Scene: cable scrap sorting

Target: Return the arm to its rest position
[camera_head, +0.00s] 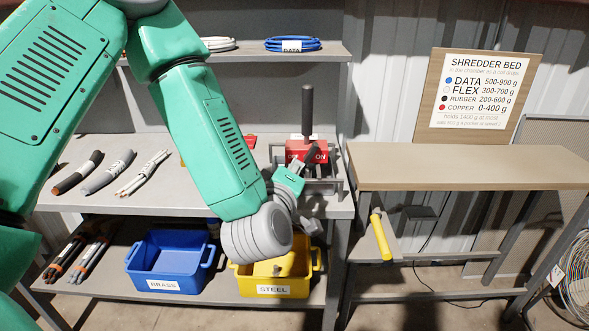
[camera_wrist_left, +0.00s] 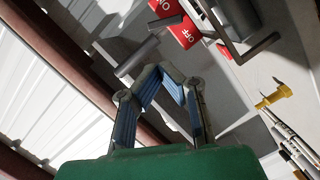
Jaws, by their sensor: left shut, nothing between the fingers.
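My left arm comes in from the left in the head view, bends down over the shelf and turns up at the grey wrist. My left gripper (camera_head: 310,157) is just in front of the red switch box (camera_head: 293,150), which has ON and OFF labels and an upright dark lever (camera_head: 307,110). In the left wrist view the gripper (camera_wrist_left: 160,70) shows blue-padded fingers that meet at the tips, shut and empty. The red box (camera_wrist_left: 182,30) with OFF lettering lies beyond the fingertips. A grey bar frame surrounds the box. My right gripper is not in view.
Cable pieces (camera_head: 110,173) lie on the shelf at left. A blue BRASS bin (camera_head: 167,283) and a yellow STEEL bin (camera_head: 275,289) stand below. A wooden table (camera_head: 465,165) with a sign board (camera_head: 475,98) is at right.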

